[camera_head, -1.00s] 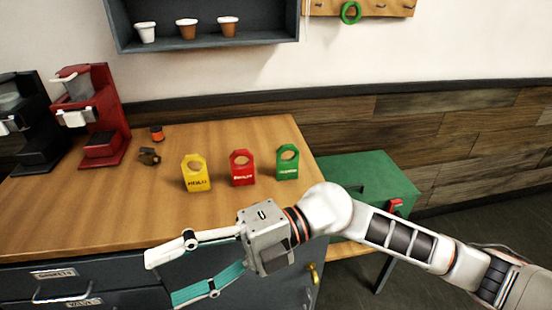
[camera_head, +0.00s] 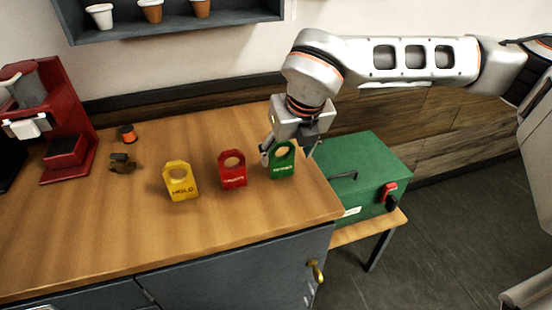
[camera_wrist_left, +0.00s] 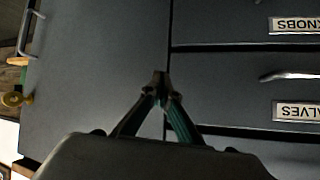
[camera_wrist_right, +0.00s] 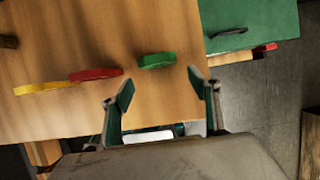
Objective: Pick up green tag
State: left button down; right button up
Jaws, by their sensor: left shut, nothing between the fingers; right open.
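The green tag (camera_head: 282,163) stands upright on the wooden counter near its right edge, with a round hole near its top. My right gripper (camera_head: 288,148) is at the tag in the head view, coming from behind and above. In the right wrist view the green tag (camera_wrist_right: 157,60) lies ahead of the open, empty fingers (camera_wrist_right: 160,88), seen from above and apart from them. My left gripper (camera_wrist_left: 161,82) is shut and empty in front of grey drawers in the left wrist view. It is not in the head view.
A red tag (camera_head: 232,172) and a yellow tag (camera_head: 180,182) stand left of the green one. A green toolbox (camera_head: 365,165) sits on a lower stand to the right. A red brewer (camera_head: 62,120) stands at the left. The counter front (camera_head: 200,235) is clear.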

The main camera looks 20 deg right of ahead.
aim_at(283, 164)
jog(key=x, duration=0.7)
jog(key=shift+w+f, duration=0.15)
jog(key=shift+w, duration=0.3)
